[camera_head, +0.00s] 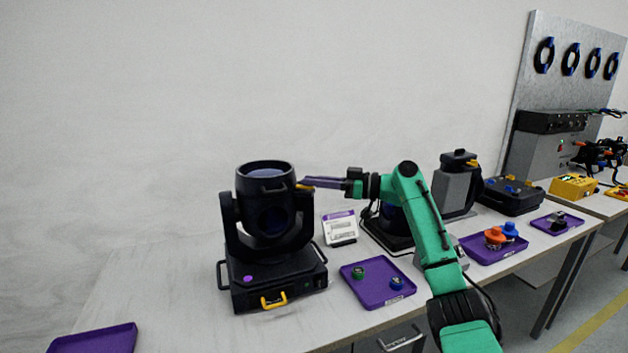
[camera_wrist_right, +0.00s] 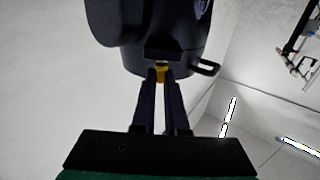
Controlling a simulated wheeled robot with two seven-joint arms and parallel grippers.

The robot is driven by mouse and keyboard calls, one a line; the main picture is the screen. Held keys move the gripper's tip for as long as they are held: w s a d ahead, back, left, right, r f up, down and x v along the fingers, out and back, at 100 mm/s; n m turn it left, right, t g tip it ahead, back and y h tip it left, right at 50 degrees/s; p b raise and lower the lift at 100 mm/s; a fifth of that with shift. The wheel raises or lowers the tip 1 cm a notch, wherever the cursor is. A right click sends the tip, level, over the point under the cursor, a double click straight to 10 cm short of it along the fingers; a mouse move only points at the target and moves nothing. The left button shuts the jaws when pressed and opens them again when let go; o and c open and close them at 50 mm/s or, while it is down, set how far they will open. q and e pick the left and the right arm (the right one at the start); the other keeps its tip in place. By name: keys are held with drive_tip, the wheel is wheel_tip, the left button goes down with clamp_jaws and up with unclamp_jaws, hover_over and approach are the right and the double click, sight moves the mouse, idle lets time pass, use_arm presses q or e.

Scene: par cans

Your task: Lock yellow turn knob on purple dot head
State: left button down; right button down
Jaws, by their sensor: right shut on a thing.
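The purple dot head is a black moving-head light (camera_head: 268,220) on the table, with a purple dot (camera_head: 248,278) on its base. The yellow turn knob (camera_head: 305,187) is on the right side of its yoke, near the top. My right gripper (camera_head: 308,182) reaches in from the right and is shut on the knob. In the right wrist view the yellow knob (camera_wrist_right: 161,75) sits between the two fingertips of the right gripper (camera_wrist_right: 161,82), against the dark head. The fingers partly hide the knob. My left gripper is in neither view.
A purple tray (camera_head: 365,297) with two small round parts lies right of the head. A white sign (camera_head: 340,228) stands behind it. Another black head (camera_head: 394,228) is partly behind my right arm. An empty purple tray (camera_head: 95,341) is at lower left.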

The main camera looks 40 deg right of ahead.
drive_tip(key=shift+f, duration=0.1)
idle(0.4)
drive_tip(key=c, duration=1.2)
unclamp_jaws()
drive_tip(key=shift+d, duration=0.1)
drive_tip(key=b+v, duration=0.4)
drive_tip(key=v, duration=1)
drive_tip(key=shift+s+d+b, duration=0.1)
drive_tip(key=shift+d+b, duration=0.2)
